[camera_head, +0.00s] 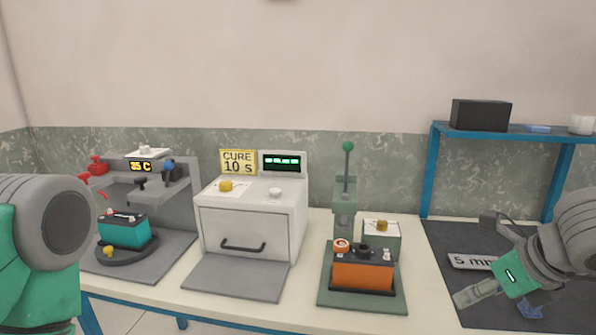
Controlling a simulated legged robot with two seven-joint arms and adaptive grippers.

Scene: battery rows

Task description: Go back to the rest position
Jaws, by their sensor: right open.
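My right gripper (482,258) is at the right, above the dark mat (440,234); its fingers are apart and no object shows between them. My left arm comes in at the left edge, and its gripper is not in the picture. A teal battery (124,232) sits on the round plate of the grey station at the left. An orange battery (362,276) stands on the green base of the hand press (345,205). My right gripper is to the right of the orange battery and apart from it.
A white curing oven (250,228) with its door closed stands at centre left, under a "CURE 10 s" sign (238,162). A "5 mm" plate (470,262) and a blue piece (528,309) lie on the mat. A blue shelf (431,170) holds a black box (480,115).

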